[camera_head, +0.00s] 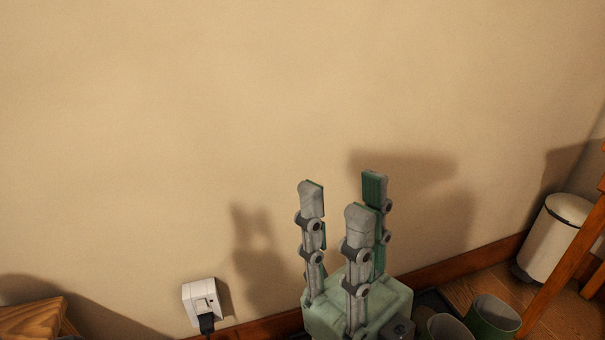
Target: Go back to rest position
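My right gripper (343,200) stands in front of the beige wall, in the lower middle of the head view. Its grey and green fingers point upward and are spread apart. Nothing is between them, so it is open and empty. Its green palm is at the bottom edge of the view. My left gripper is not in view.
A white wall socket (202,298) with a black plug is left of the gripper. Green cylindrical objects (493,318) stand on the wooden floor at lower right. A white bin (556,240) stands beside an orange wooden leg (568,270). A wooden surface (30,318) shows at lower left.

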